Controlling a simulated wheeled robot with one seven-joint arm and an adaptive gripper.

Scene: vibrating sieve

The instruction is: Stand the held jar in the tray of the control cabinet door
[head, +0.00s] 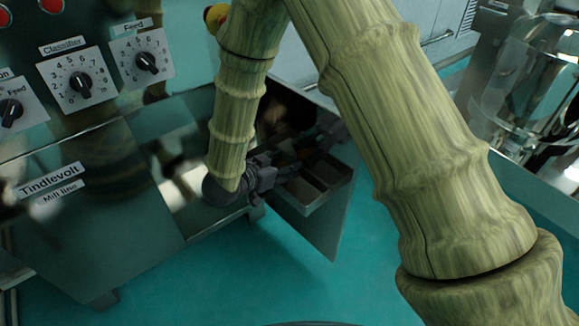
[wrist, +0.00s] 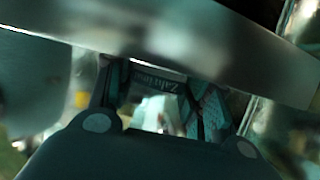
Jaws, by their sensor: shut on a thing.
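My gripper (head: 302,155) is in front of the open lower part of the control cabinet, above the tray. It also shows in the wrist view (wrist: 155,105), shut on the jar (wrist: 152,108). The jar looks pale and glassy with a dark lettered label; its lower part is hidden. In the head view the jar is hard to make out among the dark fingers. The tray (head: 327,198) is a grey open bin with compartments on the cabinet door (head: 318,232), which stands open. Whether the jar touches the tray cannot be told.
The control cabinet (head: 85,215) with dials and labels stands at the left. A shiny metal edge (wrist: 170,35) crosses the wrist view close above the jar. A glossy metal and glass machine (head: 530,85) stands at the upper right. The teal floor (head: 240,280) in front is clear.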

